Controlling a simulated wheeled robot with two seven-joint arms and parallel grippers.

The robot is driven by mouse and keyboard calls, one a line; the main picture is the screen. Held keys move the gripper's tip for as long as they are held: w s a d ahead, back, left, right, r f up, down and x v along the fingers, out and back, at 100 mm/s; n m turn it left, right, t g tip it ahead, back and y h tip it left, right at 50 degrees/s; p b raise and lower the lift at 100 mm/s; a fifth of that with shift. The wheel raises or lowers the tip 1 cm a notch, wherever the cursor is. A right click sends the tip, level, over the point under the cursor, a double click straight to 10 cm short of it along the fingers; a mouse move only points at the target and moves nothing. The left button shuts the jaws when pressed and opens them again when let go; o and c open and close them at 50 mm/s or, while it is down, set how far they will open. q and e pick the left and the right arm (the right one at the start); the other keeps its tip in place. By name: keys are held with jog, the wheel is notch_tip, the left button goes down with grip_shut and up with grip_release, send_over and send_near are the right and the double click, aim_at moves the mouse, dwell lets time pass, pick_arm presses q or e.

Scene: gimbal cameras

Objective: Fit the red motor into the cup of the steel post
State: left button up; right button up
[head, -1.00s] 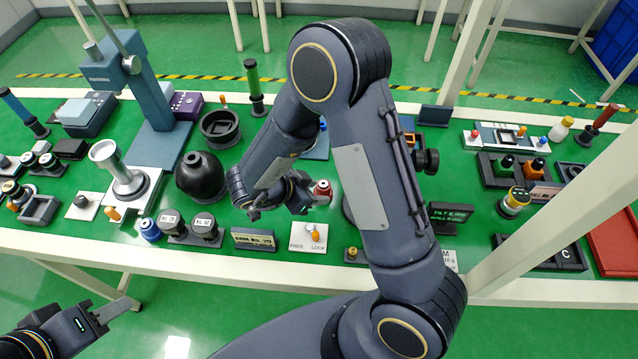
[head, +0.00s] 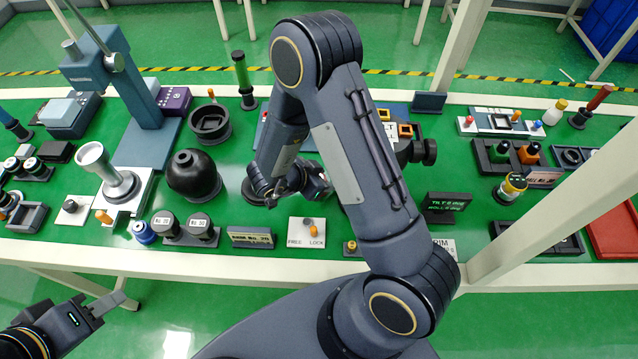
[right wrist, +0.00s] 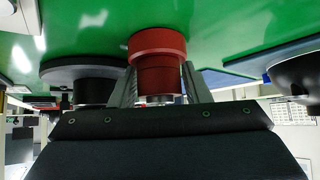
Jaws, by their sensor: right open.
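The red motor (right wrist: 158,75) stands between the two fingers of my right gripper (right wrist: 160,92) in the right wrist view. The fingers are open, one on each side of it. In the head view my right gripper (head: 312,186) is low over the green mat and mostly hides the motor, with only a hint of red showing. The steel post (head: 118,182), with a flared cup (head: 93,154) on top, stands upright on a white base at left. The cup looks empty. My left gripper (head: 103,303) hangs off the table's front at lower left; its opening is unclear.
Weights (head: 182,228) and a FREE/LOCK card (head: 306,232) line the front. A blue column stand (head: 135,90) rises behind the post. A white pillar (head: 550,205) crosses the right.

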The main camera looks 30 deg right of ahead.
jog(key=c, duration=0.8)
jog(key=shift+a, duration=0.1)
